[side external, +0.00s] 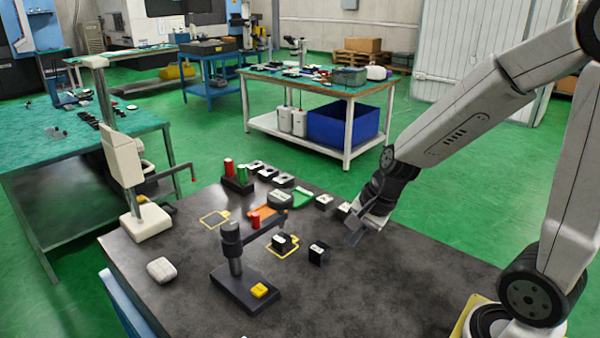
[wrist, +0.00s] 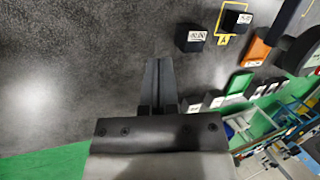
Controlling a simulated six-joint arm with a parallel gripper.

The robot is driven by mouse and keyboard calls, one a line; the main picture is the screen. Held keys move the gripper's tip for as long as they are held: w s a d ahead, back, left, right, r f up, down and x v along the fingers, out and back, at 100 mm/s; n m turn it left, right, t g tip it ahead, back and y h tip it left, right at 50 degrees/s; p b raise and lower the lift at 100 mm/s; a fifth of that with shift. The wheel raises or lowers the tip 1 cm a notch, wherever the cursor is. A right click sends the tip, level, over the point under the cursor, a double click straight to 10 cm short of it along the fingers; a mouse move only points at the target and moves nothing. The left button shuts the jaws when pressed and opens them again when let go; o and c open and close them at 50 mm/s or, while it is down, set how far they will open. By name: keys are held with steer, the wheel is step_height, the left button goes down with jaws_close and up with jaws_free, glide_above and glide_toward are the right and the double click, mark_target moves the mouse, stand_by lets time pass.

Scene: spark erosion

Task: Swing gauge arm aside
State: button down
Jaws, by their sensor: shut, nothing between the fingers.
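The gauge stand has a dark post (side external: 233,260) on a flat dark base, with a yellow block on that base. A red knob (side external: 255,221) shows beside the arm. In the wrist view, dark parts at the right edge may belong to this stand; I cannot tell. My gripper (side external: 353,238) is shut and empty over the table, right of the gauge arm and apart from it. Its closed fingers also show in the wrist view (wrist: 158,66).
A labelled black block (side external: 281,243) sits in a yellow outline; another black block (side external: 319,254) stands between it and my gripper. Red and green cylinders (side external: 235,175) stand in a holder behind. A white instrument (side external: 130,180) rises at left. The table's front right is clear.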

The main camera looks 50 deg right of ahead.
steer(key=w+d+r+m+t, duration=0.2)
steer(key=r+m, duration=0.1)
steer(key=m, duration=0.4)
steer(key=w+d+r+m+t+y, duration=0.1)
steer(key=w+d+r+m+t, duration=0.1)
steer(key=m, duration=0.6)
steer(key=shift+w+d+r+y, duration=0.2)
steer(key=shift+w+r+y, duration=0.1)
steer(key=shift+w+r, duration=0.45)
glide_toward(286, 216)
step_height(286, 216, down, 5)
steer(key=w+a, duration=0.1)
steer(key=w, duration=0.1)
steer(key=shift+w+a+r, duration=0.1)
steer(key=shift+w+a, duration=0.2)
steer(key=shift+w, duration=0.2)
steer(key=shift+w+a, duration=0.3)
steer(key=shift+w, duration=0.15)
steer(key=shift+w+d, duration=0.1)
steer(key=shift+w, duration=0.15)
